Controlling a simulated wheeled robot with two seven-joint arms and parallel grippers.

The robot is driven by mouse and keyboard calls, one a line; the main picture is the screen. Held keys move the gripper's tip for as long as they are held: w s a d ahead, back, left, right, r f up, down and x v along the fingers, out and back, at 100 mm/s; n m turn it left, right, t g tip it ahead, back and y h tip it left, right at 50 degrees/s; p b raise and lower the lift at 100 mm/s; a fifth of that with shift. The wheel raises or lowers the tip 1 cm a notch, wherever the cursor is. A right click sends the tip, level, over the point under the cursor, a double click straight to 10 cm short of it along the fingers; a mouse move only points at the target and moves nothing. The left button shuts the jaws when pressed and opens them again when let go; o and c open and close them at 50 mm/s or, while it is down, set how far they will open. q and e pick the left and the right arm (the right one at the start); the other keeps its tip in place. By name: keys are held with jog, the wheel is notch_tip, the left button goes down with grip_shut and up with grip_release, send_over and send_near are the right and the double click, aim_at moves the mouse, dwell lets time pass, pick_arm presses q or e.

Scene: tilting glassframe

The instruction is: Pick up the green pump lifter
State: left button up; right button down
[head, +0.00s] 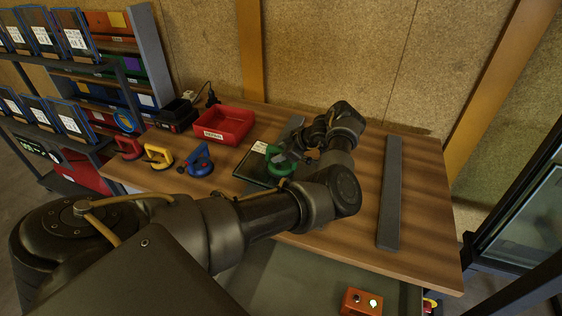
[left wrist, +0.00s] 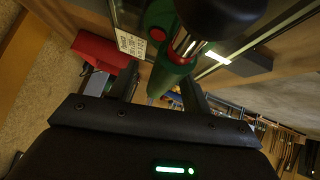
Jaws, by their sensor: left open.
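In the left wrist view the green lifter (left wrist: 174,70), with a red button, lies ahead of and between the spread fingers of my left gripper (left wrist: 160,82). Whether a finger touches it I cannot tell. My right gripper is not in view.
A blue lifter (head: 199,162), a yellow lifter (head: 158,156) and a red lifter (head: 129,147) stand to the left. A red bin (head: 224,124) is behind them. A long grey bar (head: 390,190) lies on the right. A shelf rack stands at the far left.

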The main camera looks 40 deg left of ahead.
pick_arm(q)
jog(key=shift+a+f, duration=0.15)
jog(key=shift+f, duration=0.05)
jog(key=shift+r, duration=0.1)
jog(key=shift+c, duration=0.8)
grip_shut()
jog(key=shift+r, duration=0.15)
notch_tip(320, 180, up, 10)
jog(key=shift+f, duration=0.25)
